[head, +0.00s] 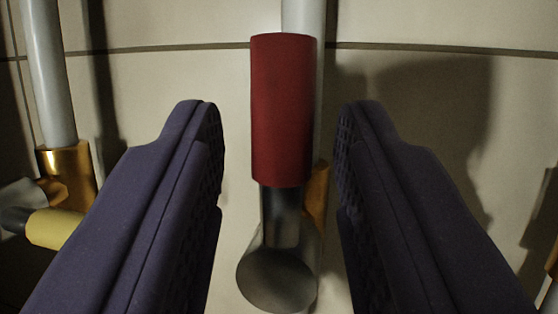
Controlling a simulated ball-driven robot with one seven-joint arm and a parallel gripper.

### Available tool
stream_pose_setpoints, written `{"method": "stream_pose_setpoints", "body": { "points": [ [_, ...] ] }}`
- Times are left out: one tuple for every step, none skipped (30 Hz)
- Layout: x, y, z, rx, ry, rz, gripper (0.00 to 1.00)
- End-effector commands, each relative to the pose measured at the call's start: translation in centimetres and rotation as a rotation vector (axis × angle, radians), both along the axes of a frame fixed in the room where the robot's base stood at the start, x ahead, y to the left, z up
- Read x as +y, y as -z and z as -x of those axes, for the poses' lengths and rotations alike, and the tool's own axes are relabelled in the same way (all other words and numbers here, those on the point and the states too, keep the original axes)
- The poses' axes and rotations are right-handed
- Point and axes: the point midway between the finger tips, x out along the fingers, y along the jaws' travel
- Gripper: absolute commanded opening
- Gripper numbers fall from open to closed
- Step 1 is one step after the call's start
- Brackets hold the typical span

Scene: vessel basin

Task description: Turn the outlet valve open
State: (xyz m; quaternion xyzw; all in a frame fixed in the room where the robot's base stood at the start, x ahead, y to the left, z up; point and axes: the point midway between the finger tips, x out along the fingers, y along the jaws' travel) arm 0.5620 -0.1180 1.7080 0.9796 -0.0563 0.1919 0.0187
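A red valve handle (283,110) stands upright in the picture, in the middle of the head view. Its dark metal stem and round end (279,278) show below it. My gripper (279,125) is open, with one purple finger on each side of the red handle. There is a clear gap between each finger and the handle, so neither touches it. Part of a brass fitting (319,195) shows behind the stem at the right; the rest is hidden.
At the left, a grey pipe (46,75) runs down into another brass fitting (68,172) with a yellow handle (57,229). A grey pipe (303,15) rises behind the red handle. The pale tiled wall (430,25) behind has a dark horizontal seam.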

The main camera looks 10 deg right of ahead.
Motion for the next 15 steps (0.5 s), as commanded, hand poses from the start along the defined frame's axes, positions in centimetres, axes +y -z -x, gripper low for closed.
{"method": "stream_pose_setpoints", "body": {
  "points": [
    [0.1, 0.4, 0.8, 0.0, 0.0, 0.0, 0.38],
    [0.2, 0.6, 1.3, 0.0, 0.0, 0.0, 0.38],
    [0.2, 0.9, 2.0, -0.001, 0.0, 0.0, 0.38],
    [0.3, 1.1, 2.6, -0.002, 0.0, 0.0, 0.38],
    [0.4, 1.4, 3.1, -0.001, 0.0, 0.0, 0.38],
    [0.4, 1.6, 3.9, -0.001, 0.001, 0.0, 0.38],
    [0.5, 1.9, 4.3, 0.0, 0.001, 0.0, 0.38],
    [0.5, 2.0, 4.8, 0.0, 0.001, 0.0, 0.38],
    [0.6, 2.2, 5.2, 0.0, 0.0, 0.0, 0.38],
    [0.6, 2.4, 5.6, 0.001, 0.0, 0.0, 0.38],
    [0.7, 2.5, 5.8, 0.0, 0.0, 0.0, 0.38],
    [0.7, 2.6, 6.1, 0.0, 0.0, 0.0, 0.38],
    [0.7, 2.7, 6.2, 0.001, 0.0, 0.0, 0.38],
    [0.7, 2.7, 6.3, 0.001, 0.0, 0.0, 0.38],
    [0.7, 2.8, 6.4, 0.001, 0.0, 0.0, 0.38]
  ]
}}
